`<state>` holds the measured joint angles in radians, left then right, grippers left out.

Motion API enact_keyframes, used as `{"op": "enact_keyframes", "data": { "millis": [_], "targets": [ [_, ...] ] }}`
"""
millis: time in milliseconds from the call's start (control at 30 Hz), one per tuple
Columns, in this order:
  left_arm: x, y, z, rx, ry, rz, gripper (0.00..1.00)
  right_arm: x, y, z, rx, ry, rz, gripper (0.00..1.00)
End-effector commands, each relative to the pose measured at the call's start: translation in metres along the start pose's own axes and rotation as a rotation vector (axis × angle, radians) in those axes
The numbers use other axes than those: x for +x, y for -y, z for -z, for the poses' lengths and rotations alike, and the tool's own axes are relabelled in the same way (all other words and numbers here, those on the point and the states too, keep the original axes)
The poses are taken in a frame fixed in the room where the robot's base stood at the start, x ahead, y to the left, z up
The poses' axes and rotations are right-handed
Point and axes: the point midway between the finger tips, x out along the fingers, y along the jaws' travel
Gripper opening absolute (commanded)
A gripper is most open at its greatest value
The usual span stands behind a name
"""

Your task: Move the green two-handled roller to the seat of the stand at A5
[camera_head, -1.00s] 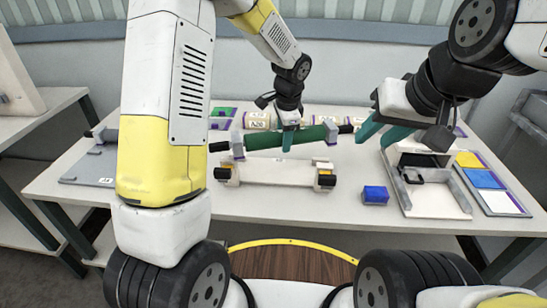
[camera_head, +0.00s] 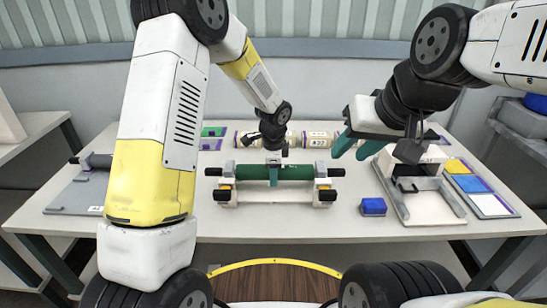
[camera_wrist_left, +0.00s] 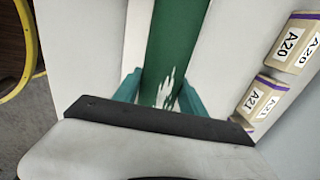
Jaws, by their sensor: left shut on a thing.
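The green roller (camera_head: 247,173) lies level across a white two-post stand (camera_head: 273,196) in the middle of the table, its black handles sticking out past the posts. Its ends appear to be at or in the post tops; the exact contact is too small to tell. My left gripper (camera_head: 274,179) is shut around the roller's middle from above. The wrist view shows the teal fingers on both sides of the green roller (camera_wrist_left: 165,40), which has a white mark. My right gripper (camera_head: 357,147) is open and empty, above the table right of the stand. No A5 label is readable.
A blue block (camera_head: 373,207) sits right of the stand. A white-and-grey fixture (camera_head: 428,206) and a tray of coloured panels (camera_head: 481,193) are further right. A grey board (camera_head: 73,196) with a dark roller is at left. Labelled rolls (camera_head: 318,139) line the back.

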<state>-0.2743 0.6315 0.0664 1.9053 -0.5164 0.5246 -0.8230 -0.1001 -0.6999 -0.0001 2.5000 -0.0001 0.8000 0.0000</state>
Motion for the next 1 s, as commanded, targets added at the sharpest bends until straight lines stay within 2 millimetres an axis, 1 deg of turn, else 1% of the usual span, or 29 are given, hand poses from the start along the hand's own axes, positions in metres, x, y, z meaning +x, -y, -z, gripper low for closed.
{"op": "enact_keyframes", "data": {
  "millis": [300,667,700,800,1000],
  "targets": [
    [0.032,-0.006,0.001,0.001,0.0,0.002,0.0,0.0,0.0,0.0,0.0,0.0,0.0,0.36],
    [0.035,-0.006,0.001,0.0,-0.001,0.004,0.0,0.0,0.0,0.0,0.0,0.0,0.0,0.36],
    [0.036,-0.007,0.0,-0.001,0.0,0.0,0.53,0.0,0.0,0.0,0.0,0.0,0.0,0.36],
    [0.036,-0.007,0.0,-0.001,0.001,0.0,0.7,0.0,0.0,0.0,0.0,0.0,0.0,0.36],
    [0.036,-0.007,0.0,-0.001,0.001,0.0,0.7,0.0,0.0,0.0,0.0,0.0,0.0,0.36]
  ]
}}
